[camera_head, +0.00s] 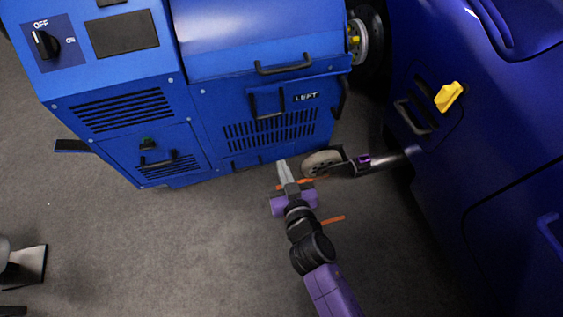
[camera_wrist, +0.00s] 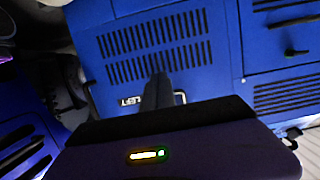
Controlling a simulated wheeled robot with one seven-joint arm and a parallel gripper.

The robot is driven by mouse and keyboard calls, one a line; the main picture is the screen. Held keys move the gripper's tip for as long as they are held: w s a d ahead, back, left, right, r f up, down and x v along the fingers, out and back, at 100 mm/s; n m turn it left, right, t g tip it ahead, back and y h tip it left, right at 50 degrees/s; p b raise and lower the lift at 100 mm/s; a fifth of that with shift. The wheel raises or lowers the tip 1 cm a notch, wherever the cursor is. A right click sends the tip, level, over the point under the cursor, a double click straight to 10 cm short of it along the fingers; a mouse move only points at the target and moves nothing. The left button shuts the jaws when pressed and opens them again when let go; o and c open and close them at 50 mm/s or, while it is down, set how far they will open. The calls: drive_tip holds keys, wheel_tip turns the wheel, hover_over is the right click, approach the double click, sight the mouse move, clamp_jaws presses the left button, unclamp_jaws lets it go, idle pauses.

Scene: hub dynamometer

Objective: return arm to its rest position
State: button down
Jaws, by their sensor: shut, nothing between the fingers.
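My gripper (camera_head: 283,165) is at the end of my purple and black arm, low in front of the blue dynamometer cabinet (camera_head: 265,95). Its fingers are together and hold nothing. In the wrist view the shut fingers (camera_wrist: 158,85) point at the vented panel marked LEFT (camera_wrist: 150,50). In the head view the arm reaches up from the bottom edge, and the fingertips appear close to the cabinet's lower edge. I cannot tell whether they touch it.
A caster wheel (camera_head: 322,162) on a dark bar (camera_head: 375,164) stands just right of my gripper. A dark blue car body (camera_head: 455,150) with a yellow tab (camera_head: 448,97) fills the right side. Cabinet handles (camera_head: 283,65) stick out.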

idle(0.6)
drive_tip(key=s+d+r+m+h, duration=0.1)
drive_tip(key=s+d+r, duration=0.55)
drive_tip(key=s, duration=0.55)
drive_tip(key=s+d+r+m+h, duration=0.1)
drive_tip(key=s+d+r+h, duration=0.1)
drive_tip(key=s+d+r, duration=0.65)
drive_tip(key=s+d+r+m+h, duration=0.15)
drive_tip(key=s+d, duration=0.45)
drive_tip(key=s, duration=0.8)
wheel_tip(320, 180, up, 34)
drive_tip(key=p, duration=3.4)
drive_tip(key=shift+a+r, duration=0.2)
drive_tip(key=shift+a, duration=0.05)
drive_tip(key=shift+a, duration=0.1)
